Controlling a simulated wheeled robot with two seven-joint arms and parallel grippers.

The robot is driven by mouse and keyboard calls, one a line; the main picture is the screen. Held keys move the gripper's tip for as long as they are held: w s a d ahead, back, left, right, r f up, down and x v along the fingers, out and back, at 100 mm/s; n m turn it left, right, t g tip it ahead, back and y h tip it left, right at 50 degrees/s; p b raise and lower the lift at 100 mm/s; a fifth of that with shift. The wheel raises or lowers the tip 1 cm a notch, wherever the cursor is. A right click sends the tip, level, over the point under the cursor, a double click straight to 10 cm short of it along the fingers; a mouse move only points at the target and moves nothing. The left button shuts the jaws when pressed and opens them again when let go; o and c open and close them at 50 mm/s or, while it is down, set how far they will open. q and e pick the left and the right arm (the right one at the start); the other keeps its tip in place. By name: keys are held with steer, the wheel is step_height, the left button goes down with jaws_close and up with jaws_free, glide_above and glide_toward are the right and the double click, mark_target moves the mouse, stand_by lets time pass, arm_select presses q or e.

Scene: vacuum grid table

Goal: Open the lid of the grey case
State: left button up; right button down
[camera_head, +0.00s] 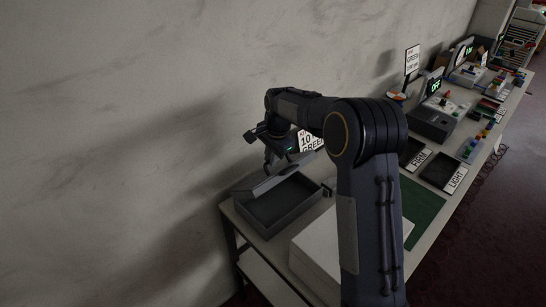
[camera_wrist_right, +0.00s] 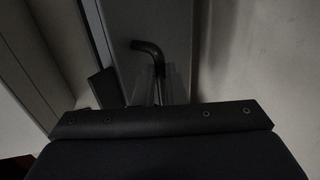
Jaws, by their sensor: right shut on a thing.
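The grey case (camera_head: 262,222) stands at the near left end of the table, and its dark inside shows. Its lid (camera_head: 284,174) is a lighter grey slab, raised and tilted above the case at the back. My right gripper (camera_head: 268,163) is at the lid, shut on its handle. In the right wrist view the dark bent handle (camera_wrist_right: 149,49) shows against a grey panel, in front of the gripper. My left gripper is in neither view.
A pale box (camera_head: 312,243) stands beside the case, partly behind my right arm. A green mat (camera_head: 424,207), a dark tray (camera_head: 440,172) and a dark grey device (camera_head: 432,124) lie farther right. The wall (camera_head: 130,110) rises close behind the case.

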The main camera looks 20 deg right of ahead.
steer(key=shift+s+a+f, duration=0.1)
steer(key=shift+a+f, duration=0.1)
steer(key=shift+f, duration=0.25)
steer(key=c, duration=1.8)
jaws_free()
steer(key=o, duration=0.3)
steer(key=shift+w+f, duration=0.1)
steer(key=shift+w, duration=0.3)
steer(key=shift+s+d+r, duration=0.1)
steer(key=shift+s+r, duration=0.1)
steer(key=shift+r, duration=0.1)
steer(key=b+v, duration=0.1)
steer(key=v, duration=0.6)
steer(key=shift+r, duration=0.3)
steer(key=shift+s, duration=0.1)
